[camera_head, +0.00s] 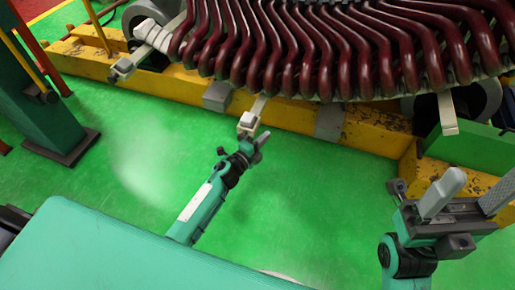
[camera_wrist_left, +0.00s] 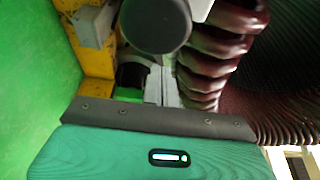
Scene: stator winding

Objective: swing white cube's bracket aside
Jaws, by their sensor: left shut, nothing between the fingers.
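The white cube (camera_head: 247,122) sits at the lower end of a pale bracket (camera_head: 259,104), which hangs below the maroon coils in front of the yellow beam. My left gripper (camera_head: 253,144) is just below the cube, shut and empty. Whether it touches the cube or bracket I cannot tell. In the left wrist view a dark round end (camera_wrist_left: 155,25) fills the top middle; the cube cannot be made out there. My right gripper (camera_head: 445,195) is at the lower right, away from the cube; its jaw gap is unclear.
Maroon coils (camera_head: 300,45) overhang the yellow beam (camera_head: 290,112). Similar brackets hang at the left (camera_head: 130,64) and right (camera_head: 447,112). A grey block (camera_head: 217,96) is on the beam left of the cube. A teal post (camera_head: 45,95) stands at left. The green floor (camera_head: 130,150) is clear.

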